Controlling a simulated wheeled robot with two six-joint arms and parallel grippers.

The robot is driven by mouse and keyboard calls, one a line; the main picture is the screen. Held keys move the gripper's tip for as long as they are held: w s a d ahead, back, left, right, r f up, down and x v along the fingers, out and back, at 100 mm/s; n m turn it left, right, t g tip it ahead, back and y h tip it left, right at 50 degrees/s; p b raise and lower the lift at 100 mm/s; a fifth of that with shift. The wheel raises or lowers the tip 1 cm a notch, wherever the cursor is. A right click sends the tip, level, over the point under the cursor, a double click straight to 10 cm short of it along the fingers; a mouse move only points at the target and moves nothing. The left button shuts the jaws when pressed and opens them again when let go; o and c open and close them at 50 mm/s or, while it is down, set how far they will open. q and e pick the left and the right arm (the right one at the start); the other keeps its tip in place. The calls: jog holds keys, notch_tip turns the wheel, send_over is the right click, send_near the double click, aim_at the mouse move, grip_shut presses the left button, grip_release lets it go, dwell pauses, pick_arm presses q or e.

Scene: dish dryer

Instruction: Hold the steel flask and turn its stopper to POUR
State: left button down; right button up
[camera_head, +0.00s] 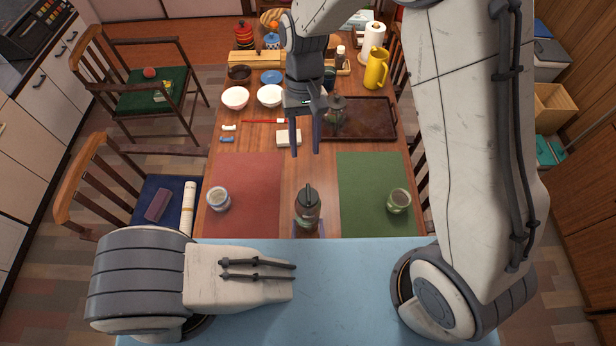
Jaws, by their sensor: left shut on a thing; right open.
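The steel flask (307,212) stands upright near the table's front edge, between the two mats. Its dark stopper (307,190) is on top; I cannot read any marking on it. My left gripper (309,228) is low at the flask and shut on it; my own arm and the table edge hide most of it. My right gripper (305,148) is open and empty, fingers pointing down, above the table behind the flask and apart from it.
A red mat (245,170) with a cup (218,199) lies left, a green mat (360,170) with a cup (398,201) right. A dark tray (375,120), bowls (235,97), a white block (289,138) and a yellow jug (376,70) stand farther back.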

jog(key=m+g, duration=0.1)
jog(key=m, duration=0.1)
send_near(308, 192)
jog(key=x, duration=0.8)
jog(key=shift+f, duration=0.35)
grip_shut()
